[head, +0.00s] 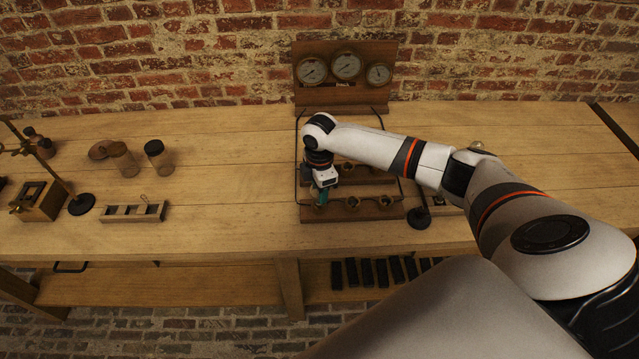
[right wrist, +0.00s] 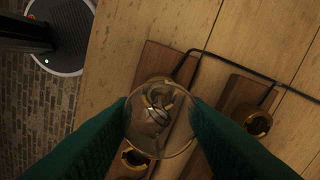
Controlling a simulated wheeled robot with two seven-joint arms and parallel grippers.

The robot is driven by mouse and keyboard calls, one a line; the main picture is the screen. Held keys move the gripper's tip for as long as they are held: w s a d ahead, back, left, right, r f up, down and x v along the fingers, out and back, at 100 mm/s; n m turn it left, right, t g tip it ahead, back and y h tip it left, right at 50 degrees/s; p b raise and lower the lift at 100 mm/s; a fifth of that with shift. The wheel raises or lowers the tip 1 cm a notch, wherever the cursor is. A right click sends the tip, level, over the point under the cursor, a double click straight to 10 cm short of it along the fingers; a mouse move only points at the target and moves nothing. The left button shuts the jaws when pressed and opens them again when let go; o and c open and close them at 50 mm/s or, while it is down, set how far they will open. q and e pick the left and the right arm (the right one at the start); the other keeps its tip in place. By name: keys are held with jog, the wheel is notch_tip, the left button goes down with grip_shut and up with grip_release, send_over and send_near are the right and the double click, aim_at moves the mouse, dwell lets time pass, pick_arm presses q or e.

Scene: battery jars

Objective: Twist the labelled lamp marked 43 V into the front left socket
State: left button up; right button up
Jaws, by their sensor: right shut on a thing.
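My right gripper (head: 320,197) is above the left end of the front socket board (head: 367,212). Its green fingers are shut on a clear glass lamp (right wrist: 161,122), which the right wrist view shows between the fingertips. No 43 V mark can be read on it. The front left socket (right wrist: 160,86) shows as a brass ring just beyond and through the glass. I cannot tell whether the lamp touches it. The front middle socket (head: 352,202) and front right socket (head: 384,201) look empty. My left gripper is not in view.
The gauge panel (head: 346,98) stands at the back. A wooden rack (head: 133,212), a dark-lidded jar (head: 158,157) and a brass instrument (head: 38,201) stand left. A black round base (head: 419,218) is close to the board's right end.

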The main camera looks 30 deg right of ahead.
jog(key=shift+r+m+p, duration=0.1)
jog(key=shift+m+p, duration=1.15)
jog(key=shift+m, duration=0.55)
jog(key=shift+s+m+p, duration=0.1)
jog(key=shift+m+p, duration=0.4)
jog(key=shift+p, duration=0.35)
jog(key=shift+m+p, duration=1.45)
jog(key=shift+m, duration=0.45)
jog(key=shift+m+p, duration=0.45)
jog(key=shift+m, duration=0.35)
